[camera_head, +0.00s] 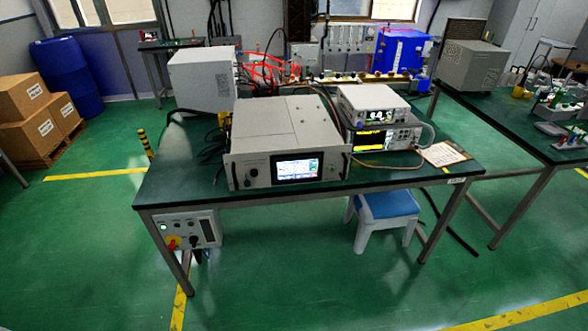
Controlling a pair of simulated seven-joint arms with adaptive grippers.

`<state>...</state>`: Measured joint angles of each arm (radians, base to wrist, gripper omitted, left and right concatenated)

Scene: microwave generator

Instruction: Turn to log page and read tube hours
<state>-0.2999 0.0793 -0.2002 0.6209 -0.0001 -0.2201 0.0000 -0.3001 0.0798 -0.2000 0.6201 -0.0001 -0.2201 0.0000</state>
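The microwave generator (284,130) is a wide grey box on the green-topped table (420,176). Its front panel faces me, with a round knob at the left and a lit screen (297,168) near the right. The screen shows coloured blocks and small text that I cannot read, so I cannot tell which page is up. Neither of my grippers is in the head view.
Two stacked instruments (375,103) with lit displays stand right of the generator, beside a clipboard (443,153). A control box (188,231) with a red-and-yellow switch hangs under the table's left end. A blue-topped stool (388,205) stands below. Floor in front is clear.

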